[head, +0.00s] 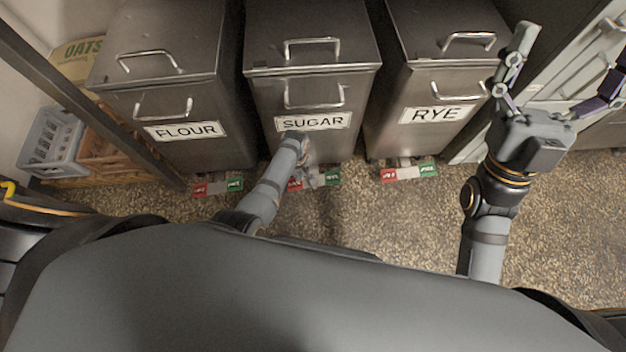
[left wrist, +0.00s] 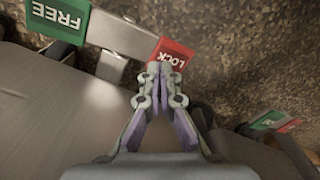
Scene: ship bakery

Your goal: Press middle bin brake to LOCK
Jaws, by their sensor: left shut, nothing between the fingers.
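The middle bin is the steel SUGAR bin (head: 312,100). Its brake pedal (head: 328,178) lies at the floor in front of it, with a red end and a green end. My left arm partly hides the red end in the head view. In the left wrist view the red LOCK end (left wrist: 173,53) and green FREE end (left wrist: 58,19) of the pedal show clearly. My left gripper (left wrist: 158,70) is shut and empty, its tips at the edge of LOCK; I cannot tell if they touch. My right gripper (head: 555,70) is raised at the right, open and empty.
The FLOUR bin (head: 170,90) and RYE bin (head: 430,85) stand on either side, with brake pedals (head: 217,187) and (head: 408,173). Crates (head: 52,140) and a metal post are at the left. Speckled floor (head: 400,230) is clear in front.

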